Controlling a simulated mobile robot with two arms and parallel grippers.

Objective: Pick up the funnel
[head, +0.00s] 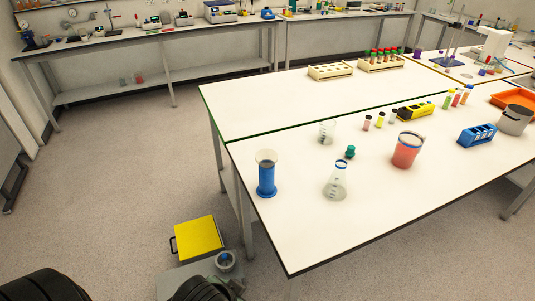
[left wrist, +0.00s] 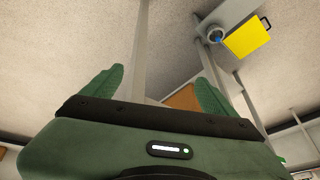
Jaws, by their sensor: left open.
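I cannot make out a funnel with certainty. A tall blue vessel (head: 266,182) with a pale, wider clear top stands upright near the left end of the near bench; whether that top is a funnel I cannot tell. A conical flask (head: 336,188) with a blue ring at its neck stands to its right. My left gripper (left wrist: 160,75) shows in the left wrist view, its two green fingers wide apart with nothing between them. It is not seen in the head view, so its distance to the vessel is unclear. My right gripper is not in view.
The near bench (head: 330,225) also holds a small clear beaker (head: 327,133), a green cap (head: 350,152), a beaker of red liquid (head: 407,151) and a blue rack (head: 477,136). A yellow case (head: 198,238) sits low beside the bench. The bench's front edge is clear.

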